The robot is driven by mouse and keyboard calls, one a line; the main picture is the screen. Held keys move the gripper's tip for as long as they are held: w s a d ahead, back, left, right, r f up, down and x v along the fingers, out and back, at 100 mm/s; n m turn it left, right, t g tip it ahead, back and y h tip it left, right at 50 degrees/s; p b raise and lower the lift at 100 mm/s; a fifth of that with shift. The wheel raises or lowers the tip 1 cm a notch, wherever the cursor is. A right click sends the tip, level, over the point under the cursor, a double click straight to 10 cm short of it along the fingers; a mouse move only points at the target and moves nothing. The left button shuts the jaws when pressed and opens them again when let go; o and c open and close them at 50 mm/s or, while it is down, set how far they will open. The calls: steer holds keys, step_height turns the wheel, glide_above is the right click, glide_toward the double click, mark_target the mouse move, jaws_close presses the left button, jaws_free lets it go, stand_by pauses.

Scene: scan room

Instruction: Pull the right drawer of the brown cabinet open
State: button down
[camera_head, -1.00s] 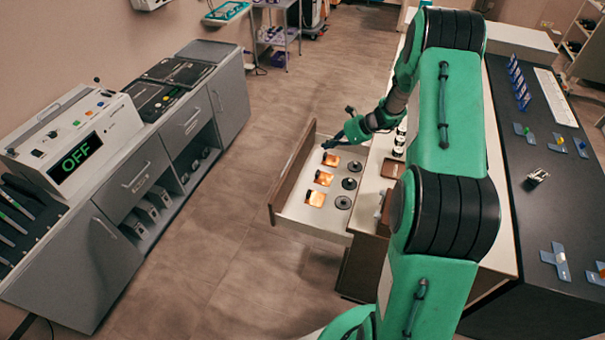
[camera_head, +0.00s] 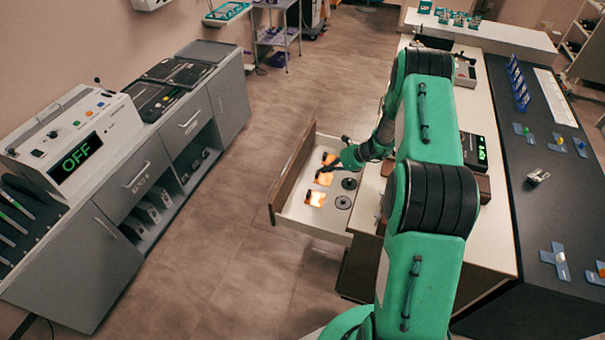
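The brown cabinet (camera_head: 358,272) stands under the white counter, mostly hidden by the counter and my green arm. One of its drawers (camera_head: 270,216) is pulled out to the left, with a brown front and a pale inside. It holds a few glowing orange pieces (camera_head: 315,198) and black round discs (camera_head: 343,202). My gripper (camera_head: 330,156) is above the far part of this drawer, behind its front. Its dark fingers look spread apart, with nothing seen between them. I cannot tell whether a finger touches the drawer or its contents.
A grey cabinet row (camera_head: 130,180) with a machine (camera_head: 75,140) reading OFF stands at the left. The floor (camera_head: 215,225) between it and the open drawer is clear. A dark worktop (camera_head: 535,210) with small tools is on the right. A small display (camera_head: 474,150) stands on the counter.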

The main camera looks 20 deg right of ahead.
mark_target(295, 169)
steer(key=b+x, duration=0.1)
steer(key=x, duration=0.9)
steer(key=shift+a+f, duration=0.15)
steer(key=shift+f, duration=0.05)
steer(key=shift+w+a+r+b, duration=0.15)
steer(key=shift+w+a+b, duration=0.15)
steer(key=shift+w+a, duration=1)
steer(key=shift+w, duration=0.15)
steer(key=w+a+b, duration=0.1)
steer(key=w+a, duration=0.2)
steer(key=shift+w+a, duration=0.2)
steer(key=shift+s+d, duration=0.1)
